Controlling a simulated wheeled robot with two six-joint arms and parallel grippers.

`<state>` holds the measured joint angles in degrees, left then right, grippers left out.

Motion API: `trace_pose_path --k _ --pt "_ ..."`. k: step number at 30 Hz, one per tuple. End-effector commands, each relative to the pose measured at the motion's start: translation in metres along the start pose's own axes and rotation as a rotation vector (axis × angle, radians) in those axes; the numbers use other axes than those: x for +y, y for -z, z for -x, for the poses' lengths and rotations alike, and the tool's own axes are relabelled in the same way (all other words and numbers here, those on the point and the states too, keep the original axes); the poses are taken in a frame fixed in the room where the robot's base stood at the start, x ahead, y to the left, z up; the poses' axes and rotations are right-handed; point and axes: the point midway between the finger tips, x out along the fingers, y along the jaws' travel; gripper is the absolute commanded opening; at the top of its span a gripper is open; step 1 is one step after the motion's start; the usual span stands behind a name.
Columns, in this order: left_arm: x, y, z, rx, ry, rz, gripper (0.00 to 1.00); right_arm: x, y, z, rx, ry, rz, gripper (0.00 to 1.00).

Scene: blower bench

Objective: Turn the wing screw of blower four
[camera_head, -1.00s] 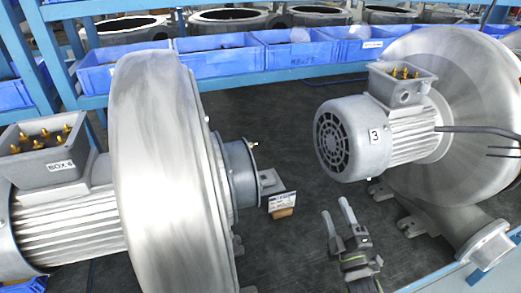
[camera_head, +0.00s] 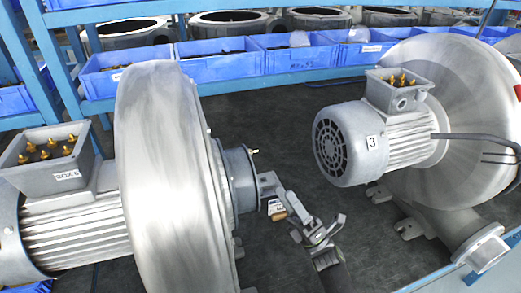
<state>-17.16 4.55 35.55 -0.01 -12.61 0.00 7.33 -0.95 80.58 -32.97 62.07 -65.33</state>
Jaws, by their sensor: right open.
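A large grey blower (camera_head: 165,170) stands at the left, with a short grey outlet collar (camera_head: 238,180) on its right side. No number four is readable. My left gripper is not in view.
Another blower marked 3 (camera_head: 372,142) stands at the right, with dark cables beside it. Blue bins (camera_head: 215,62) line a blue rack behind. Dark floor (camera_head: 275,110) lies clear between the blowers.

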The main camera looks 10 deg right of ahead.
Motion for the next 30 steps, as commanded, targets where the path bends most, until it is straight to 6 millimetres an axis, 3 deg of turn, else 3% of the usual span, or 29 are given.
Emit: trace_pose_path --k 1,6,15,21,30 --pt "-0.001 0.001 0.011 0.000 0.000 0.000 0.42 0.004 -0.002 -0.017 -0.001 -0.004 -0.001 0.57" --pt "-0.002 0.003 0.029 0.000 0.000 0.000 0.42 0.004 -0.002 -0.055 -0.001 -0.003 -0.002 0.57" --pt "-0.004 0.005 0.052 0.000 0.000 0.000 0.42 0.002 -0.001 -0.107 0.000 0.000 -0.001 0.57" --pt "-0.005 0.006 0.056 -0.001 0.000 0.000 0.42 0.000 0.000 -0.120 -0.001 0.002 -0.002 0.57" --pt "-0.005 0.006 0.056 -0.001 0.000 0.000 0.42 0.000 0.000 -0.121 -0.001 0.002 -0.001 0.57"
